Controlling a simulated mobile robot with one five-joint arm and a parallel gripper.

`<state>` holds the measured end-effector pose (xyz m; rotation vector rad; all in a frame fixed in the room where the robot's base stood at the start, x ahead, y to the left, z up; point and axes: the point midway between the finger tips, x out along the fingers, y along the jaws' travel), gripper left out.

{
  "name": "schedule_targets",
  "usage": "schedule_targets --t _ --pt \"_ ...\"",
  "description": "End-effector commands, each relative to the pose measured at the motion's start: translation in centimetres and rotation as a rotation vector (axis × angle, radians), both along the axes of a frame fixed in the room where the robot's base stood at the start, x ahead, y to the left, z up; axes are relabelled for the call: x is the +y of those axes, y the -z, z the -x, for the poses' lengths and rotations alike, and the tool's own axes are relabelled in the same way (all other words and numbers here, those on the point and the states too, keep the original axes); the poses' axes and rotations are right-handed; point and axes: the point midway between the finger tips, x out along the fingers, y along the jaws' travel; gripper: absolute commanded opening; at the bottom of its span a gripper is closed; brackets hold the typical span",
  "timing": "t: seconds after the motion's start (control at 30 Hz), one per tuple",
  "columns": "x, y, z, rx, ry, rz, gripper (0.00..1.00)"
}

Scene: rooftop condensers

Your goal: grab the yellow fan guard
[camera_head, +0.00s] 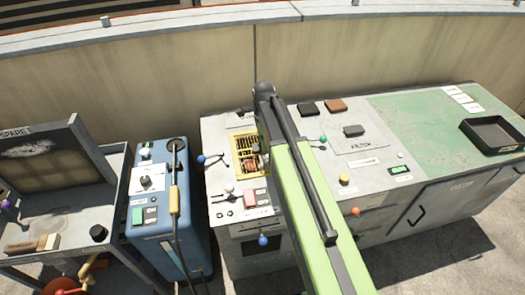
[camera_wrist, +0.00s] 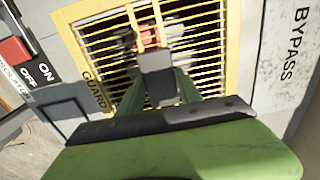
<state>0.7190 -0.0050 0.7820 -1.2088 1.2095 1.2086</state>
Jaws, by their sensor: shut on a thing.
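The yellow fan guard (camera_head: 239,148) is a square yellow frame with bars, set in the top of the grey cabinet, partly hidden by my arm in the head view. In the wrist view the guard (camera_wrist: 95,73) fills the upper middle, marked GUARD, with a reddish part showing dimly behind its bars. My gripper (camera_wrist: 158,75) is at the middle of the guard, its dark jaws shut on a yellow upright part of it. In the head view my green arm hides the gripper.
A red switch (camera_wrist: 13,50) marked ON and OFF sits left of the guard. A label BYPASS is at its right. A blue unit (camera_head: 165,210) stands to the left. A green mat (camera_head: 425,115) and a black tray (camera_head: 490,135) are at the right. A wall runs behind.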

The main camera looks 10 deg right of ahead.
Motion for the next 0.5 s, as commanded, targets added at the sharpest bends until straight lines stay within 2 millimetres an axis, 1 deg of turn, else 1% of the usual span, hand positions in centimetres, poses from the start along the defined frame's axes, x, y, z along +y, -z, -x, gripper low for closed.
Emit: schedule_targets --t 0.03,0.2,0.5 --pt "0.02 0.0 0.0 0.0 0.0 0.0 0.23" --pt "0.03 0.01 0.01 0.0 0.0 0.0 0.01" --pt "0.07 0.0 0.01 0.0 -0.001 0.0 0.0"
